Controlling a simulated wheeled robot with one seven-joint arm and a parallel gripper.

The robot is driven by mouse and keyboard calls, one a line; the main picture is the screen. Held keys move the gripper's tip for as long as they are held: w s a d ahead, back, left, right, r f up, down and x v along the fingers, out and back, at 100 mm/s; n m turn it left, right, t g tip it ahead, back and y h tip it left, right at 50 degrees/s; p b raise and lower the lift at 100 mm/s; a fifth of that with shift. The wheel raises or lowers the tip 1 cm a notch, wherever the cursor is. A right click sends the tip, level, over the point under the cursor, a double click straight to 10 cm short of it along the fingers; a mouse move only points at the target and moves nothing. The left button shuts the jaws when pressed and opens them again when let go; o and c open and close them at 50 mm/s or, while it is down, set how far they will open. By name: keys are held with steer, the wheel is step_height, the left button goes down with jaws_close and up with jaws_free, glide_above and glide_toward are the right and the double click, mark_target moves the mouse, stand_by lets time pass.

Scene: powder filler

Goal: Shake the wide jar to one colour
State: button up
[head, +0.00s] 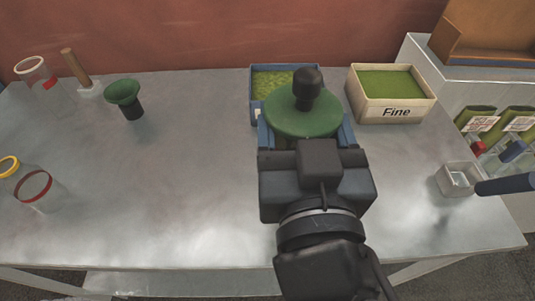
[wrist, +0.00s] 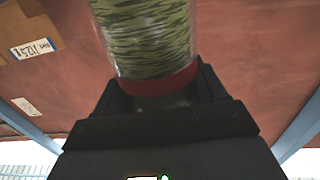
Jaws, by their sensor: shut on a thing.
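My gripper (head: 305,133) is shut on a clear jar (wrist: 145,35), held up over the back middle of the bench. In the wrist view the jar has a red band (wrist: 158,84) close to the fingers. Its contents are streaked in dark green and pale yellow-green, not one even colour. In the head view a round green top (head: 301,123) with a black knob (head: 307,88) shows between the fingers, and the jar's wall is hidden. I cannot tell from these frames how far the jar is tilted.
A bin of green powder (head: 272,82) stands behind my gripper, and a bin marked Fine (head: 392,108) is to its right. A small pale box (head: 458,180) is at right. The left-middle bench is clear.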

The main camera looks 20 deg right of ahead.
steer(key=shift+d, duration=0.25)
steer(key=a, duration=0.9)
steer(key=d, duration=0.8)
steer(key=shift+r, duration=0.2)
steer(key=shift+d+f, duration=0.15)
steer(key=shift+d, duration=0.35)
steer(key=a, duration=0.4)
steer(key=shift+a, duration=0.25)
